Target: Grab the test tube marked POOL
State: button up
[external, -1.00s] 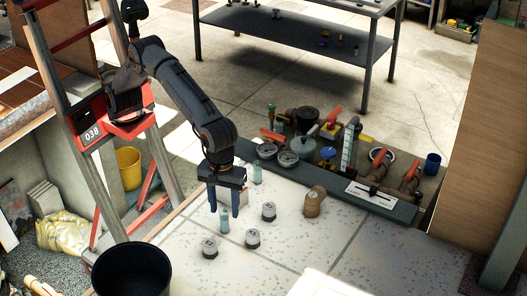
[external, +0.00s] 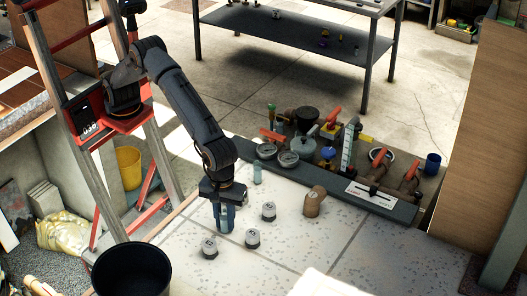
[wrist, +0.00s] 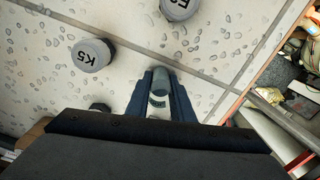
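A small test tube stands upright on the pale speckled slab (external: 330,235), between the blue fingers of my gripper (external: 224,220). In the wrist view my gripper (wrist: 161,95) has a finger against each side of this test tube (wrist: 158,101), shut on it. Its grey top and a pale label band show, but I cannot read the label. A second pale blue-green tube (external: 257,174) stands farther back on the slab, behind my gripper; its marking is too small to read.
Grey capped weights stand close by: one marked K5 (wrist: 91,55), another (external: 268,210) and one at the front (external: 209,247). A brown pipe elbow (external: 314,203) is to the right. Gauges and valves (external: 288,158) line the back edge. A black bucket (external: 132,272) is front left.

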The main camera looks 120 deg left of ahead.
grip_shut()
jog(key=shift+r, duration=0.15)
